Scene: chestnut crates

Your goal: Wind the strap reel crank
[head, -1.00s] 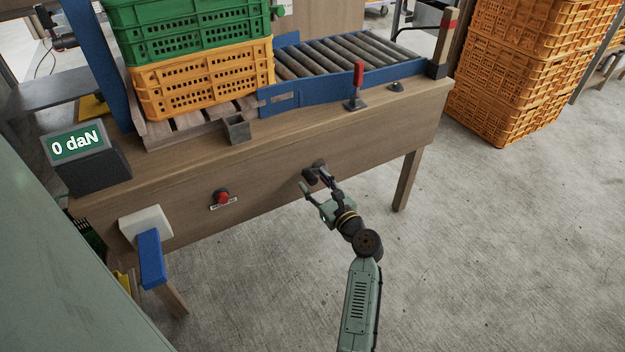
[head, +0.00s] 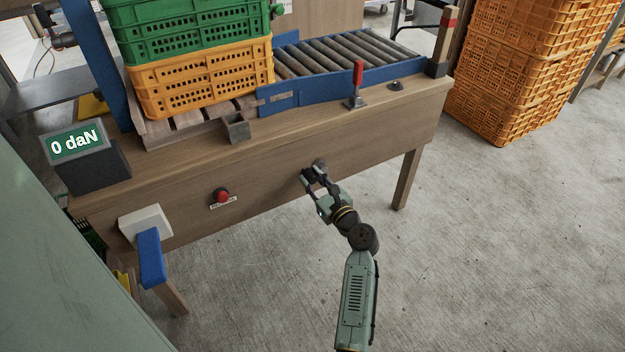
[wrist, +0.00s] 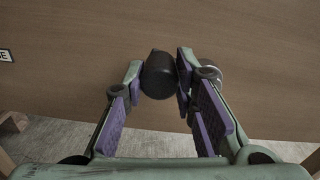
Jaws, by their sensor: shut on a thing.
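The strap reel crank (head: 320,165) sits on the front face of the wooden bench, right of the red button. Its dark round handle (wrist: 158,77) shows in the wrist view between my two fingers. My gripper (head: 309,180) is shut on this handle, with a fingertip on each side. In the wrist view the fingertips (wrist: 160,78) reach up to the bench's front panel. A pale round part shows behind the right finger, and the rest of the crank is mostly hidden by the fingers.
A display (head: 76,143) on the bench reads "0 daN". A red button (head: 221,195) with a label is on the front panel. Yellow (head: 205,80) and green (head: 190,35) crates stand on a pallet by a roller conveyor (head: 345,55). Orange crates (head: 515,75) stand behind right. The floor in front is clear.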

